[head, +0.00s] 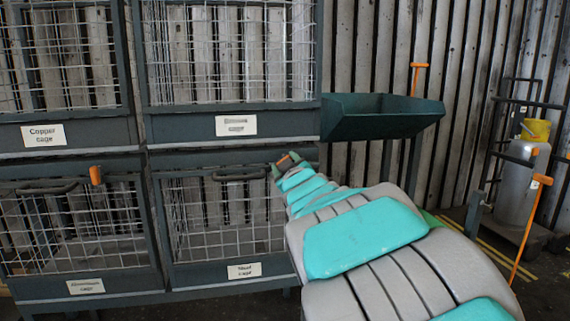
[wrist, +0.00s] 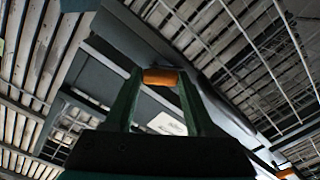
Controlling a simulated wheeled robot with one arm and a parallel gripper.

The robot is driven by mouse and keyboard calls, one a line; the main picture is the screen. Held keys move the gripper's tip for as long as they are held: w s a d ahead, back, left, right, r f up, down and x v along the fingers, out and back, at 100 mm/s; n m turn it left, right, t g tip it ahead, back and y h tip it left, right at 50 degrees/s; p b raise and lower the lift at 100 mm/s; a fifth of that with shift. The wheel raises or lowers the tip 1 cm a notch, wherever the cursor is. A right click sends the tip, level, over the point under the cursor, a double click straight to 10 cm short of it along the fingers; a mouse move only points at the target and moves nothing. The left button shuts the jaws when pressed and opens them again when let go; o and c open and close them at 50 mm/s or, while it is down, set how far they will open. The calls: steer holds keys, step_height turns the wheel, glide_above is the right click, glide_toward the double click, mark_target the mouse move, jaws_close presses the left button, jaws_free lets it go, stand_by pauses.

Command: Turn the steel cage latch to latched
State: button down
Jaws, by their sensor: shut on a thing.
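The steel cage (head: 226,215) is the lower right wire-mesh cage in the head view, with a white label (head: 244,271) low on its front. Its latch has an orange handle (head: 284,162) at the upper right corner of the door. My gripper (head: 282,166) is at this handle, with my arm reaching in from the lower right. In the wrist view my gripper (wrist: 160,82) has its two green fingers on either side of the orange handle (wrist: 160,76), shut on it. The latch's pivot and its exact angle are largely hidden.
The aluminium cage (head: 75,225) stands to the left, with its own orange latch (head: 95,175). Two more cages are above. A green tray (head: 380,115) juts out at the right of the upper cage. A trolley with a grey cylinder (head: 517,185) stands far right.

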steer(key=n, duration=1)
steer(key=shift+w+d+f+n+p, duration=0.1)
steer(key=shift+d+f+n+p, duration=0.2)
stand_by(0.4)
steer(key=shift+c, duration=1.2)
jaws_free()
